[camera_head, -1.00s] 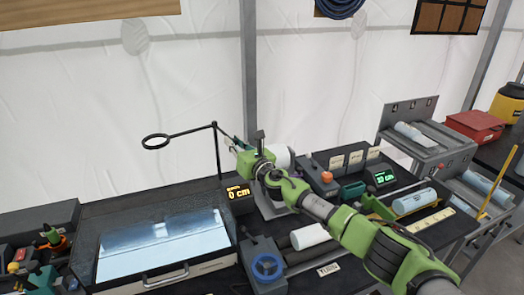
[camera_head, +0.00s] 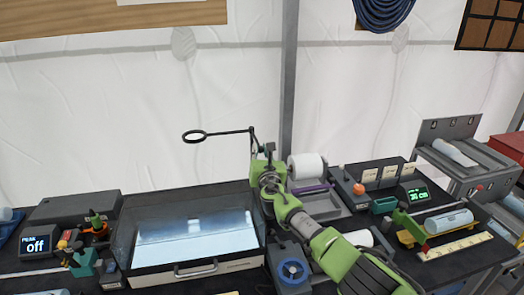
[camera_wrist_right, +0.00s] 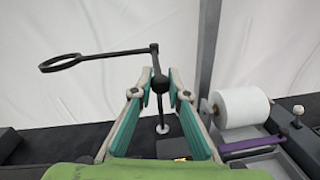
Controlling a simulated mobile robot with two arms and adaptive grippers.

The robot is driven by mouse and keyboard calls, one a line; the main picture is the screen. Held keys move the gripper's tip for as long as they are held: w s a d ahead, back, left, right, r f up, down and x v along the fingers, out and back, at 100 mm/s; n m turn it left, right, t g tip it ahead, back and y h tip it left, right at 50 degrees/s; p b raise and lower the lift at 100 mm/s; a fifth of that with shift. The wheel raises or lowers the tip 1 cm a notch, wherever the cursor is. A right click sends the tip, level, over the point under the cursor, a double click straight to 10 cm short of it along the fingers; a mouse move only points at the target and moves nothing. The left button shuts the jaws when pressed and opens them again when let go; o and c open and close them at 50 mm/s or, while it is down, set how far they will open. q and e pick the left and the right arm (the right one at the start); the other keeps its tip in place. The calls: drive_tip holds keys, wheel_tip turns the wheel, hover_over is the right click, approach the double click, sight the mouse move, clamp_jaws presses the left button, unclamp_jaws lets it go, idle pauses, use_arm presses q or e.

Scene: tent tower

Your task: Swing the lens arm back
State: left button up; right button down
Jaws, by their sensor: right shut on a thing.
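The lens arm (camera_head: 228,133) is a thin black bar on a post behind the light box, with a round ring lens (camera_head: 194,136) at its left end. In the right wrist view the lens arm (camera_wrist_right: 115,53) reaches left from a joint at the top of the post, and the ring (camera_wrist_right: 60,62) hangs out over empty space. My right gripper (camera_head: 264,152) is at the post. Its teal fingers (camera_wrist_right: 160,95) stand on both sides of a dark knob on the post and are shut on it. My left gripper is not in view.
The light box (camera_head: 195,268) with its glowing panel stands left of my right arm. A white roll (camera_head: 307,166) and a purple bar (camera_head: 313,188) lie close to the right of the gripper. A blue handwheel (camera_head: 292,271) is in front. The tent wall is behind.

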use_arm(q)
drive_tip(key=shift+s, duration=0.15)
use_arm(e)
drive_tip(key=shift+r, duration=0.2)
drive_tip(key=c, duration=1.9)
unclamp_jaws()
drive_tip(key=shift+a, duration=0.15)
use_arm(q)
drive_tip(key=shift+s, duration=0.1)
use_arm(e)
drive_tip(key=shift+f, duration=0.15)
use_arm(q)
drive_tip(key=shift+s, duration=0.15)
use_arm(e)
drive_tip(key=shift+s, duration=0.1)
drive_tip(key=shift+s+f, duration=0.1)
drive_tip(key=shift+s, duration=0.8)
drive_tip(key=s, duration=0.3)
drive_tip(key=s+d, duration=0.1)
drive_tip(key=s, duration=0.6)
drive_tip(key=shift+d, duration=0.15)
